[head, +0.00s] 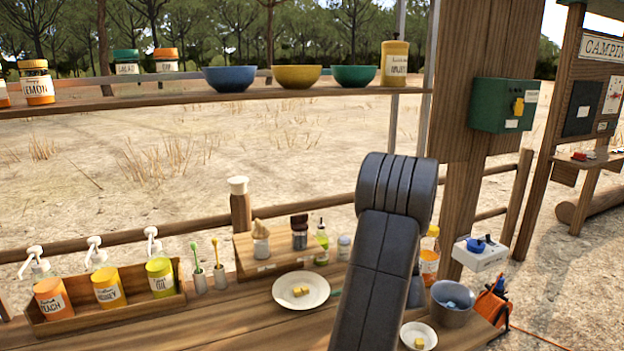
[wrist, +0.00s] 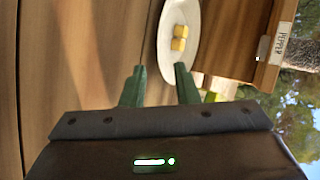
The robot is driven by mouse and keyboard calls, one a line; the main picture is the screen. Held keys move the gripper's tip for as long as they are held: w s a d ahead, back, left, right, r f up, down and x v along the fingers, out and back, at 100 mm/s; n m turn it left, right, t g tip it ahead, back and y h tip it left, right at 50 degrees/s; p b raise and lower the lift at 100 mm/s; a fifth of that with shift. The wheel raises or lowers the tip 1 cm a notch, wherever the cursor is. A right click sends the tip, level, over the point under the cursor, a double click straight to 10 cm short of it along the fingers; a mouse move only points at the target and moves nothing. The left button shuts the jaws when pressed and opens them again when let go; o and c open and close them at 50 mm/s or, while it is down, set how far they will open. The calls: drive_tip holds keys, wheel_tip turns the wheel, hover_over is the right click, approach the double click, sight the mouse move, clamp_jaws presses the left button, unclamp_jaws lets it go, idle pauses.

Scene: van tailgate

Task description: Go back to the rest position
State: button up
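My gripper (wrist: 160,78) shows in the wrist view with its two green fingers apart and nothing between them. It is above the wooden counter (wrist: 80,60), short of a white plate (wrist: 163,45) with yellow cubes (wrist: 180,38) on it. In the head view my arm rises over the counter's front and hides part of it. The same plate (head: 287,297) lies left of my arm in the head view.
A small plate (head: 430,335) with a yellow piece and a grey bowl (head: 453,317) stand right of my arm. A spice rack (head: 247,262), a box of pump bottles (head: 172,303) and brush cups (head: 200,282) stand left. A shelf (head: 180,98) with bowls and jars spans above.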

sight(328, 312)
drive_tip(key=shift+p+x, duration=0.4)
drive_tip(key=shift+x, duration=2.35)
drive_tip(key=shift+s, duration=0.15)
